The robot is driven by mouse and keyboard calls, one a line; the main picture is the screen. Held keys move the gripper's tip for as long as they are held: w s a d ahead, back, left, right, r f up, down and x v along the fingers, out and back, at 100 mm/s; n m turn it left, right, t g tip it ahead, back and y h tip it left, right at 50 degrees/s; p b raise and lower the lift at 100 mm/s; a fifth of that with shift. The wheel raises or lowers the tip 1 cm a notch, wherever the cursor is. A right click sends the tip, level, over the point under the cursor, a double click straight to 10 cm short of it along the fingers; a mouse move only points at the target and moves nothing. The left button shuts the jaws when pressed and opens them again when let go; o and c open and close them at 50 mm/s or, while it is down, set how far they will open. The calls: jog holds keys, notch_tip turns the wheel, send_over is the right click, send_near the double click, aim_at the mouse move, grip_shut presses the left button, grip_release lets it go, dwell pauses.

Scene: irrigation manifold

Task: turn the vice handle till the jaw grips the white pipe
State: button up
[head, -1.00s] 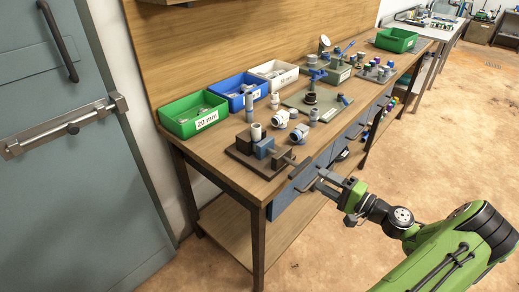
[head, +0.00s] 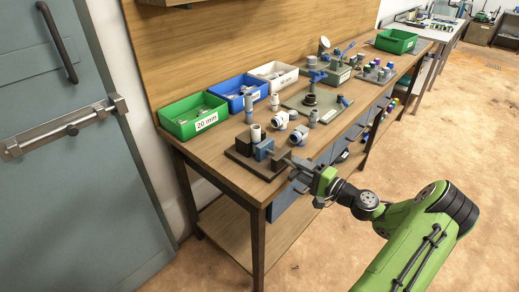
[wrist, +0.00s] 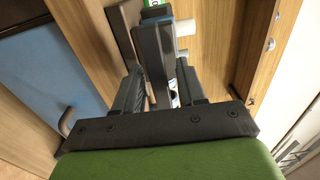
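The vice (head: 243,147) is a dark block on a dark base plate at the near end of the bench, with a blue jaw (head: 264,149) on its right. The white pipe (head: 256,132) stands upright at the vice; I cannot tell whether the jaw touches it. The pipe also shows in the wrist view (wrist: 186,28), beside the blue jaw (wrist: 157,14). My gripper (head: 292,163) is at the vice's handle side, at the bench's front edge. In the wrist view its fingers (wrist: 160,88) are apart, with the dark grey handle (wrist: 152,60) between them. Contact is unclear.
Green (head: 193,116), blue (head: 238,91) and white (head: 273,74) bins stand along the back of the bench. Grey and white fittings (head: 298,134) stand close right of the vice. Blue drawers (head: 290,203) lie below the bench top. The floor at right is clear.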

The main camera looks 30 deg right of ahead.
grip_shut()
jog(key=m+p, duration=0.2)
jog(key=p, duration=0.1)
jog(key=shift+r, duration=0.15)
jog(key=shift+m+p, duration=0.55)
jog(key=shift+m, duration=0.35)
jog(key=shift+f, duration=0.2)
jog(key=shift+m, duration=0.3)
jog(key=m+p, duration=0.2)
jog(key=shift+r+p, duration=0.15)
jog(key=shift+p, duration=0.2)
jog(key=shift+m+p, duration=0.3)
jog(key=shift+m, duration=0.6)
